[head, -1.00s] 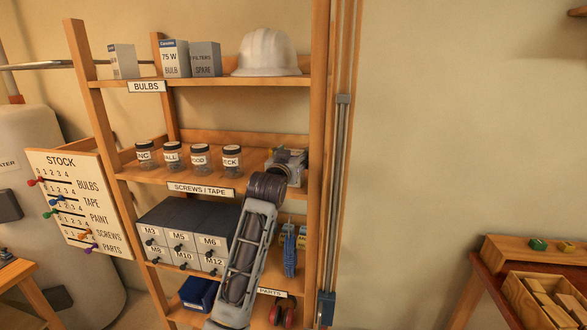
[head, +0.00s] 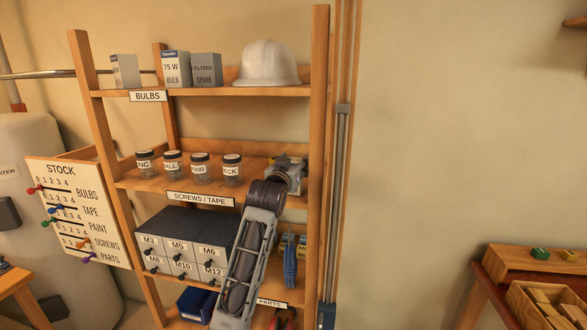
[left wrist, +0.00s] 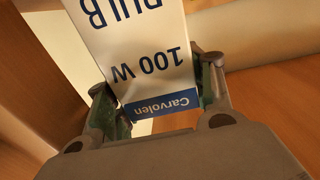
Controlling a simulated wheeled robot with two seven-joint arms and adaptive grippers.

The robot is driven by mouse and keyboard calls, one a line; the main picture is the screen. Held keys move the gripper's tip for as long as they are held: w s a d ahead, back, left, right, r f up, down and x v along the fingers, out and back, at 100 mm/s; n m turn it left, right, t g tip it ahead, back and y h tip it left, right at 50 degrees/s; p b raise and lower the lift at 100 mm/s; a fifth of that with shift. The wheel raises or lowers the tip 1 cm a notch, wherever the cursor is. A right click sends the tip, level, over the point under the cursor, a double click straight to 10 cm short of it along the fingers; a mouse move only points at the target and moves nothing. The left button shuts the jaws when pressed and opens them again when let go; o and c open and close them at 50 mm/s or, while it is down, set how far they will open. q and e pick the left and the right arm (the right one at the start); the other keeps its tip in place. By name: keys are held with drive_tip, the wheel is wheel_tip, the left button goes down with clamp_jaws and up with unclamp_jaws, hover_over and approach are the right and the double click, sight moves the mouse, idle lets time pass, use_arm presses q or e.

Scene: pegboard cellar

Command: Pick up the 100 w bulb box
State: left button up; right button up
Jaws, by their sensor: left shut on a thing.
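The 100 W bulb box (left wrist: 140,55) is white with a blue "Carvolen" band and appears upside down in the left wrist view. My left gripper (left wrist: 163,95) is shut on it, one finger on each side of the band end. In the head view my left gripper (head: 292,170) is at the right end of the middle shelf, beside the right post. I cannot make out the box there; the gripper and wrist seem to hide it. My right gripper is in neither view.
The middle shelf (head: 205,188) holds several labelled jars (head: 199,168) left of my gripper. The top shelf (head: 210,92) carries a 75 W bulb box (head: 170,72), a filters box (head: 206,72) and a white hard hat (head: 268,64). Drawers (head: 180,240) stand below.

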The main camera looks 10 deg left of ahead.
use_arm(q)
drive_tip(key=shift+r+b, duration=0.55)
drive_tip(key=shift+r, duration=0.95)
drive_tip(key=shift+s, duration=0.2)
drive_tip(key=s+a+b, duration=0.1)
drive_tip(key=s+b, duration=0.3)
drive_tip(key=s, duration=1.3)
drive_tip(key=shift+s, duration=0.3)
